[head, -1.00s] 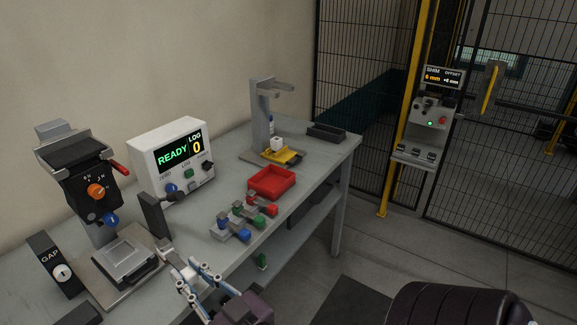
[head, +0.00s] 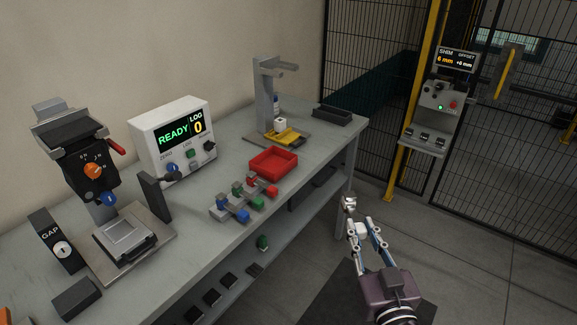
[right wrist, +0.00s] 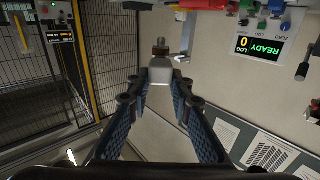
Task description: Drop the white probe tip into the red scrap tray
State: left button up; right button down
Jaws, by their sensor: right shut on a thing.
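The red scrap tray (head: 273,165) sits on the workbench, behind and right of the row of coloured tips. My right gripper (head: 361,230) is out past the bench's front edge, lower right of the tray and over the floor. It is shut on the white probe tip (head: 360,229), whose metal end sticks out beyond the fingers. In the right wrist view, the white probe tip (right wrist: 161,79) is between the fingertips (right wrist: 160,86), with its metal end pointing up in the picture. My left gripper is not in view.
A rack of blue, green and red parts (head: 243,203) stands in front of the tray. A stand with a yellow base (head: 284,137) and a dark bin (head: 332,115) are behind it. The readout box (head: 175,140) and gauge press (head: 92,170) stand left. The fence is right.

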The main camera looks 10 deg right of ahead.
aim_at(272, 165)
jog(key=i+l+u, duration=0.95)
jog(key=l, duration=0.4)
